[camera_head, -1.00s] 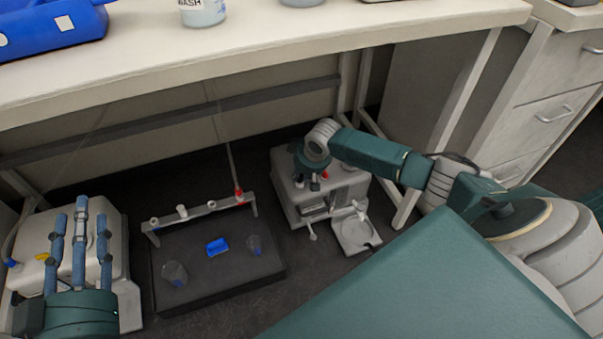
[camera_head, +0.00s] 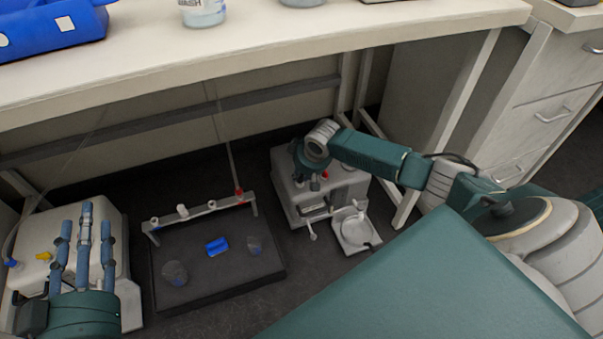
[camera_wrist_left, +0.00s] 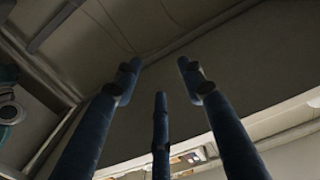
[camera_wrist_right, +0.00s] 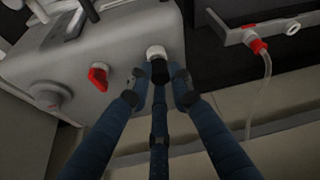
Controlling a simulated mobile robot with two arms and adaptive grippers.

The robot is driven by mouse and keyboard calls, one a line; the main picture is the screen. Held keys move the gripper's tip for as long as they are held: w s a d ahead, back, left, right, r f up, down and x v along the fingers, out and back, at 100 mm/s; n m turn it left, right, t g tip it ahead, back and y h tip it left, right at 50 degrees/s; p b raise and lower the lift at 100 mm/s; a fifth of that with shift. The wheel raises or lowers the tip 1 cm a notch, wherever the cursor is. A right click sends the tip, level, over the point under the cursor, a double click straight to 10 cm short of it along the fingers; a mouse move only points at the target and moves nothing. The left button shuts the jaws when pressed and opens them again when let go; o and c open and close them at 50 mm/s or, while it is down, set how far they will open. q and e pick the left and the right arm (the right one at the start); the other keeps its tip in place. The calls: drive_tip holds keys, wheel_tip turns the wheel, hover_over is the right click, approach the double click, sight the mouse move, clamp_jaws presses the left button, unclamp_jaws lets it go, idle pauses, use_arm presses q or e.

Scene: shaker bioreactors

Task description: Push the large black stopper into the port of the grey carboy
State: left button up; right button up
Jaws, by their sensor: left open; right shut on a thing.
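The grey carboy (camera_head: 288,197) stands on the floor under the bench, centre right in the head view. It fills the upper left of the right wrist view (camera_wrist_right: 140,30). My right gripper (camera_head: 314,183) is over its top, with its fingers pointing down. In the right wrist view its fingers (camera_wrist_right: 160,78) are shut on the dark stopper (camera_wrist_right: 159,70), right at a white port ring (camera_wrist_right: 156,52). The fingers partly hide the stopper, so I cannot tell how deep it sits. My left gripper (camera_head: 86,215) is open and empty, above a pale carboy at the left.
The pale carboy (camera_head: 115,250) has yellow and blue fittings. A dark tray (camera_head: 215,285) between the carboys holds clear cups and a blue piece (camera_head: 217,247). A rail (camera_head: 200,210) with white ports and a red connector (camera_head: 239,193) stands behind it. The bench top (camera_head: 250,55) overhangs.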

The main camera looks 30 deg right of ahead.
use_arm(q)
drive_tip(key=shift+r, duration=0.25)
use_arm(e)
drive_tip(key=shift+f, duration=0.2)
use_arm(q)
drive_tip(key=shift+w+r+t, duration=0.1)
drive_tip(key=shift+r+t, duration=0.2)
drive_tip(key=shift+r, duration=0.05)
use_arm(e)
drive_tip(key=shift+f, duration=0.2)
use_arm(q)
drive_tip(key=shift+r, duration=0.1)
use_arm(e)
drive_tip(key=o, duration=1)
drive_tip(key=shift+r, duration=0.1)
drive_tip(key=v, duration=1.1)
drive_tip(key=shift+s+r, duration=0.2)
drive_tip(key=shift+r, duration=0.15)
